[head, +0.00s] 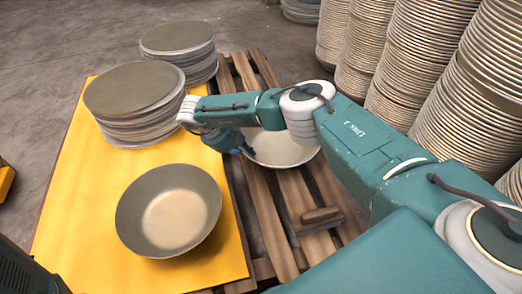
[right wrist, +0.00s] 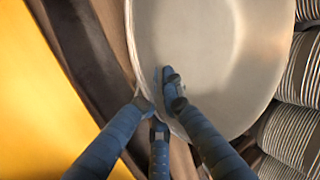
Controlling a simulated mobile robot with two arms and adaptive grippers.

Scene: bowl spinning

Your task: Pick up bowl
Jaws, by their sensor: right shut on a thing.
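A wide metal bowl (head: 288,150) is over the wooden pallet, partly hidden behind my right arm in the head view. In the right wrist view the same bowl (right wrist: 225,60) fills the upper middle. My right gripper (head: 243,150) is at the bowl's left rim. In the right wrist view my right gripper (right wrist: 158,100) is shut on the rim, with one finger inside the bowl and the others outside. Whether the bowl rests on the pallet or is lifted is unclear. A second bowl (head: 170,208) sits upright on the yellow table. My left gripper is not in view.
The yellow table (head: 80,190) carries a stack of round discs (head: 138,100) at its far end. Another stack (head: 180,45) stands behind it. The wooden pallet (head: 275,215) lies to the right. Tall stacks of bowls (head: 425,50) line the right back.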

